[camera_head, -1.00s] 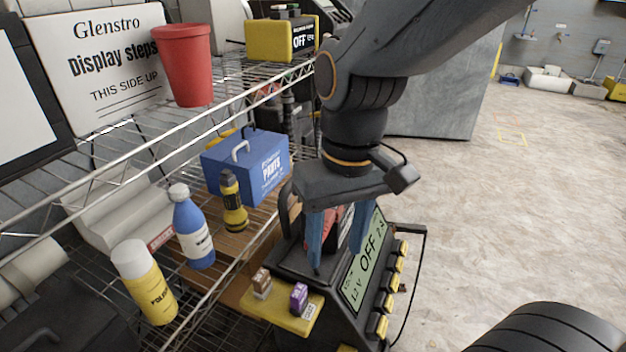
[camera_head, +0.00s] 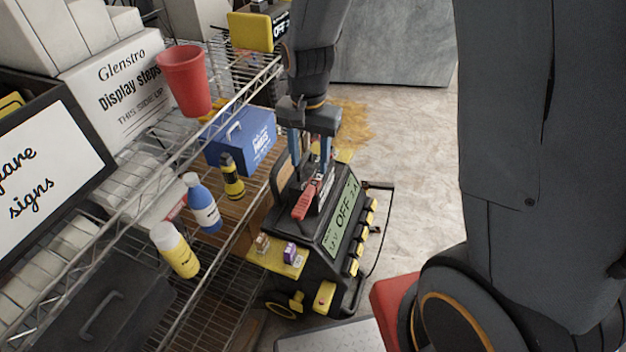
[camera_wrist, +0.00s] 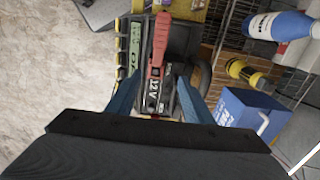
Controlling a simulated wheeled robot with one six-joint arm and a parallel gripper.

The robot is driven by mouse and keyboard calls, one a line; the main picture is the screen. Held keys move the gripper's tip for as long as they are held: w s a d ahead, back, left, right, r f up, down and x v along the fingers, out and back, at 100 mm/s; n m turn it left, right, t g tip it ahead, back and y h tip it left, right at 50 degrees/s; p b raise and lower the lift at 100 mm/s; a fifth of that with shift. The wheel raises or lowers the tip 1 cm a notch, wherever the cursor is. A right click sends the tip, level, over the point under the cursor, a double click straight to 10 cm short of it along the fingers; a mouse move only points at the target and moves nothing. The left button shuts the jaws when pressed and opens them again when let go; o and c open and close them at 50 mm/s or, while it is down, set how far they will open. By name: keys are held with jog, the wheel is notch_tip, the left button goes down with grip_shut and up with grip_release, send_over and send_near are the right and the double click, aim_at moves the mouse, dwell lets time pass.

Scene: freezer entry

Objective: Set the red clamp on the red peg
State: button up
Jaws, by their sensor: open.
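The red clamp (camera_head: 303,204) lies on top of the black charger unit (camera_head: 312,228), its red handle toward the camera. In the wrist view the red clamp (camera_wrist: 158,45) stands out beside a "12 V" label. My gripper (camera_head: 309,165) is open, with its two blue fingers pointing down over the far part of the charger top. In the wrist view the fingers of my gripper (camera_wrist: 159,80) spread to either side of the clamp's near end, with nothing visibly held. I cannot make out the red peg in either view.
A wire shelf on the left holds a red cup (camera_head: 185,80), a blue case (camera_head: 243,138) and several bottles. A yellow ledge (camera_head: 268,260) on the charger bears small brown and purple blocks. Open floor (camera_head: 410,125) lies to the right.

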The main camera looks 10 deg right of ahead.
aim_at(313, 180)
jog(key=shift+d+f+p, duration=0.2)
jog(key=shift+f+p, duration=0.05)
jog(key=shift+f, duration=1.7)
jog(key=shift+d+f+p, duration=0.2)
jog(key=shift+f, duration=1.75)
grip_shut()
